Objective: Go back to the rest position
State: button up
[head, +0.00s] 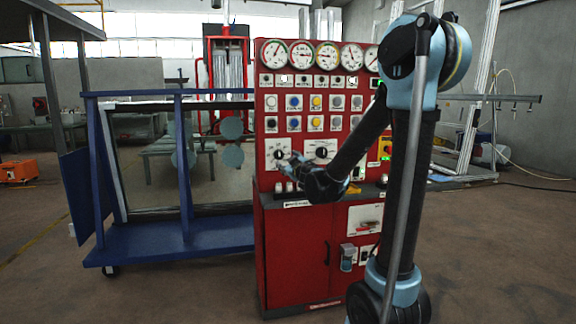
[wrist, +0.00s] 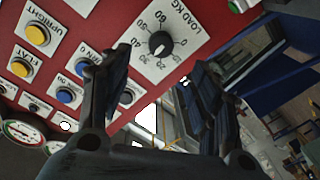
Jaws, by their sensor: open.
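My gripper (head: 292,166) is open and empty in front of the left part of a red control panel (head: 262,120). In the wrist view, its two dark fingers (wrist: 158,75) stand apart. A black knob (wrist: 160,43) on a white "LOAD KG" plate shows beyond and between the fingertips. The same knob (head: 280,154) is near the gripper in the head view. The fingers are not closed around it, and I cannot tell how far they are from it. My arm hides part of the panel's right side.
Yellow and blue buttons (head: 316,102) and several round gauges (head: 301,54) cover the panel above. A grey ledge (head: 300,198) juts out below the gripper. A blue wheeled frame (head: 187,170) stands left of the panel. The floor (head: 500,260) at right is clear.

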jog(key=s+d+f+m+g+h, duration=0.2)
jog(key=s+d+f+m+h, duration=0.25)
jog(key=d, duration=0.65)
jog(key=s+d+f+m+g+h, duration=0.25)
jog(key=s+d+m+h, duration=0.2)
jog(key=s+d, duration=0.55)
jog(key=s+d+f+m+g, duration=0.1)
jog(key=s+d+f+g, duration=0.45)
jog(key=s+f, duration=0.35)
jog(key=s+a+f+g+y, duration=0.1)
jog(key=s+f+g, duration=0.1)
jog(key=s, duration=0.7)
jog(key=s+a+f+g+y, duration=0.2)
jog(key=s+f, duration=0.2)
jog(key=s, duration=0.5)
jog(key=shift+a+f+g, duration=0.2)
jog(key=shift+a+g, duration=0.05)
jog(key=shift+g, duration=0.05)
jog(key=shift+w+f, duration=0.2)
jog(key=shift+w, duration=0.25)
